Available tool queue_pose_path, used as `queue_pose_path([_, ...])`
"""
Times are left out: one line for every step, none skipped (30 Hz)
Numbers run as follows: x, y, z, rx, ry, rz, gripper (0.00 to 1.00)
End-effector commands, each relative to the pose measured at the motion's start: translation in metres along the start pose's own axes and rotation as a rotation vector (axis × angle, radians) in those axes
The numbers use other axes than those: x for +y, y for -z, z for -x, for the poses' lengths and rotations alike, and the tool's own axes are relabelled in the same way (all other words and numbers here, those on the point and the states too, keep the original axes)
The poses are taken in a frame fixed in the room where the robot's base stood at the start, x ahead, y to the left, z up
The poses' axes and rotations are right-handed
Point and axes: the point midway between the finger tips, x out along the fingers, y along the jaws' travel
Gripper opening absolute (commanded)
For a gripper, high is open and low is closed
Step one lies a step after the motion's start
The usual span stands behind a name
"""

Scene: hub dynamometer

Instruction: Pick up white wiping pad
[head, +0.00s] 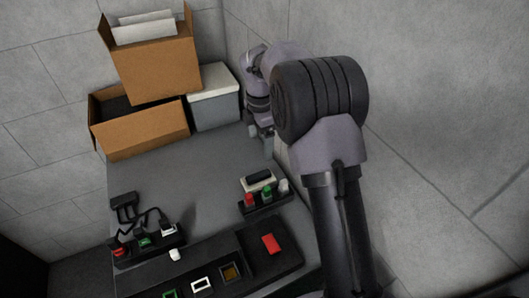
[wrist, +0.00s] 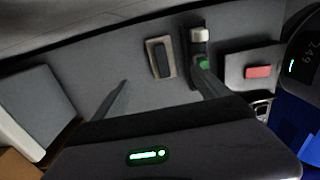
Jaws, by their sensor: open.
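The white wiping pad (head: 247,187) lies flat on the grey bench, an off-white block with a black grip on top, just behind a small black rack. In the wrist view the pad (wrist: 151,64) shows as a pale frame around a dark grip, beyond my fingertips and roughly between them. My gripper (wrist: 162,74) is open and empty, its two fingers spread apart. In the head view my gripper (head: 268,146) is partly hidden by my arm, and appears behind the pad and apart from it.
The black rack (head: 266,203) holds red, green and pale pieces close beside the pad. A red block (head: 271,243) sits on a dark panel in front. Cardboard boxes (head: 158,70) and a grey lidded bin (head: 214,107) stand at the back. The bench's middle is clear.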

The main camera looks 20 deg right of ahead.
Motion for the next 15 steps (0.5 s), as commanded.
queue_pose_path([-0.001, 0.001, -0.019, 0.001, 0.003, 0.002, 0.85])
queue_pose_path([-0.001, 0.001, -0.03, 0.002, 0.003, 0.001, 0.85])
queue_pose_path([-0.001, 0.001, -0.043, 0.002, 0.004, 0.0, 0.85])
queue_pose_path([-0.001, 0.001, -0.053, 0.001, 0.004, -0.001, 0.85])
queue_pose_path([-0.001, 0.001, -0.062, 0.001, 0.003, -0.001, 0.85])
queue_pose_path([-0.001, 0.001, -0.074, 0.001, 0.002, -0.001, 0.85])
queue_pose_path([-0.001, 0.001, -0.082, 0.002, 0.003, -0.001, 0.85])
queue_pose_path([-0.001, 0.001, -0.089, 0.002, 0.002, -0.002, 0.85])
queue_pose_path([-0.001, 0.001, -0.097, 0.002, 0.002, -0.003, 0.85])
queue_pose_path([-0.001, 0.001, -0.102, 0.001, 0.002, -0.002, 0.85])
queue_pose_path([-0.001, 0.001, -0.106, 0.001, 0.001, -0.002, 0.85])
queue_pose_path([0.0, 0.001, -0.11, 0.001, 0.001, -0.002, 0.85])
queue_pose_path([0.0, 0.001, -0.112, 0.001, 0.0, -0.002, 0.85])
queue_pose_path([0.0, 0.001, -0.114, 0.001, 0.0, -0.003, 0.85])
queue_pose_path([0.0, 0.001, -0.117, 0.001, -0.001, -0.002, 0.85])
